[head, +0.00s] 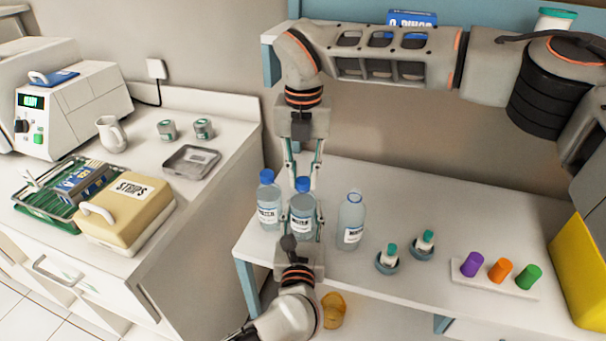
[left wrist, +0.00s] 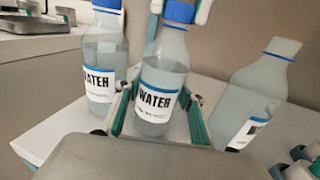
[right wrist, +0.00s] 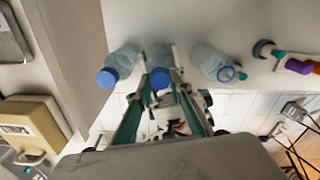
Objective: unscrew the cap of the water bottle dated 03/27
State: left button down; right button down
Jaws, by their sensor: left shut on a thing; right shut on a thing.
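Three water bottles stand in a row on the white table. The middle bottle (head: 302,222) is clear with a blue cap (head: 302,184) and a WATER label; it also shows in the left wrist view (left wrist: 162,75). My left gripper (head: 303,228) is shut around its body. My right gripper (head: 302,178) comes from above and is shut on its blue cap, which shows in the right wrist view (right wrist: 160,78). The left bottle (head: 268,205) is capped in blue. The right bottle (head: 351,215) has no cap and an open mouth (right wrist: 228,73). The label dates are too small to read.
Two small white bottles with teal caps (head: 391,249) sit in round holders to the right. A rack with purple (head: 472,264), orange and green caps stands farther right. A counter (head: 222,176) with a STRIPS box (head: 126,212) and a metal tray is at left.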

jog(key=n, duration=1.8)
jog(key=shift+s, duration=0.1)
jog(key=n, duration=0.3)
jog(key=shift+n, duration=0.3)
jog(key=n, duration=0.7)
jog(key=shift+r, duration=0.25)
jog(key=shift+r, duration=0.9)
